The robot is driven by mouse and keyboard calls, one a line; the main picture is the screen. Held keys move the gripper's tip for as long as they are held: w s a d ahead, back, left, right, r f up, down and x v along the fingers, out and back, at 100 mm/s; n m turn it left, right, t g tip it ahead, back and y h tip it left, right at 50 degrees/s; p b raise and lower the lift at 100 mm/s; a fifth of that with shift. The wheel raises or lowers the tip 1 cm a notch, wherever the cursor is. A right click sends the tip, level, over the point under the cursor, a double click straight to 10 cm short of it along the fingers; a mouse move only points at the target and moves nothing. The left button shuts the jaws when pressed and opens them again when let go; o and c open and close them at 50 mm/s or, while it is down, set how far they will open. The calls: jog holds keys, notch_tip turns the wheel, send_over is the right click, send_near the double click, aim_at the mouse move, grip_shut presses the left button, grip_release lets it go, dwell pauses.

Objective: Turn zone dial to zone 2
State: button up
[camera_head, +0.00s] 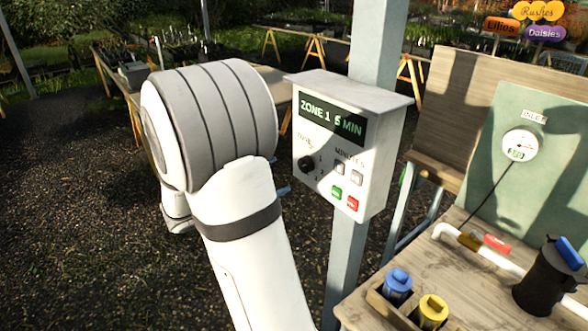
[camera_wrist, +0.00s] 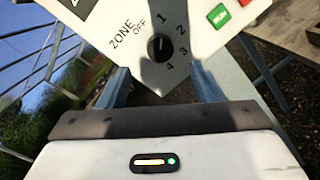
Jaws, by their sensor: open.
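The zone dial (camera_head: 306,164) is a small round black knob on the white control box (camera_head: 378,137). In the wrist view the dial (camera_wrist: 160,48) sits upper middle, ringed by the labels OFF, 1, 2, 3 and 4. Its pointer is too small to read surely. The display (camera_head: 331,118) reads ZONE 1 and a time in MIN. My gripper (camera_wrist: 161,80) is open and empty, its two blue-grey fingers apart on either side of the dial in the picture. I cannot tell how far they are from it. In the head view my arm mostly hides the gripper.
Below the dial are a green button (camera_head: 336,193) and a red button (camera_head: 352,203); two grey buttons (camera_head: 347,172) are under MINUTES. A post (camera_head: 348,255) carries the box. A wooden bench (camera_head: 445,268) with valves and a pipe stands at right.

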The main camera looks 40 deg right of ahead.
aim_at(302, 166)
jog(key=d, duration=0.2)
jog(key=s+d+p, duration=0.1)
jog(key=d, duration=0.4)
jog(key=shift+s+d+p, duration=0.15)
jog(key=shift+d+p, duration=0.1)
jog(key=shift+p, duration=0.05)
jog(key=shift+c, duration=0.2)
jog(key=c, duration=0.9)
